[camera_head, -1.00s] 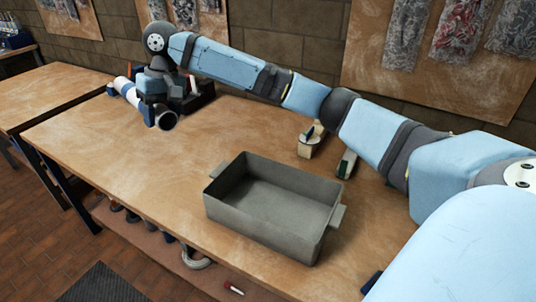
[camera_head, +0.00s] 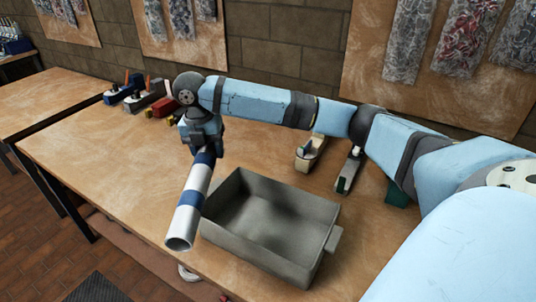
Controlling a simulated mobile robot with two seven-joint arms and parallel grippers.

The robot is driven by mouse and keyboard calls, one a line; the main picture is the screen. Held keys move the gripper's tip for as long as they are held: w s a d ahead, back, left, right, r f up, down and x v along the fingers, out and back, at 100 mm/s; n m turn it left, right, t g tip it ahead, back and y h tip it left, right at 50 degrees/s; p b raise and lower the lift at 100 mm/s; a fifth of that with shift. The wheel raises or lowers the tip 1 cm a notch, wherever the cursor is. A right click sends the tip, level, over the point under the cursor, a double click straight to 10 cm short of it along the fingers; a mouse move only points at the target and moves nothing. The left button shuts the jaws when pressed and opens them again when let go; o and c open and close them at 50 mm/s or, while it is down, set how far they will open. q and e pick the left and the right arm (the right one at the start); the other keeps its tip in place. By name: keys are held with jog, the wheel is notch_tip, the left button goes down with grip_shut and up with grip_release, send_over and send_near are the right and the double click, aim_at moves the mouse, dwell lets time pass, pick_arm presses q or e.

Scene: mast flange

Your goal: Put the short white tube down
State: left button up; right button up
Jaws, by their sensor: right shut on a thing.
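The short white tube (camera_head: 191,205) has blue bands and an open near end. My right gripper (camera_head: 205,150) is shut on its far end, at the dark blue band. The tube slants down toward the front left, in front of the left end of the grey metal bin, and covers part of that end. I cannot tell how high the tube is above the workbench (camera_head: 110,165). My left gripper is not in view.
The open grey bin (camera_head: 275,240) stands at the front of the bench and looks empty. Hand tools (camera_head: 310,150) lie behind it. Several tools (camera_head: 135,95) stand at the far left. The left part of the bench is clear.

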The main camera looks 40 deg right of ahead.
aim_at(236, 217)
jog(key=s+d+f+n, duration=0.3)
jog(key=s+n, duration=0.1)
jog(key=n, duration=0.8)
jog(key=shift+n+t, duration=0.3)
jog(key=shift+t, duration=0.2)
notch_tip(236, 217, down, 20)
jog(key=shift+w+d+r, duration=0.15)
jog(key=o, duration=1)
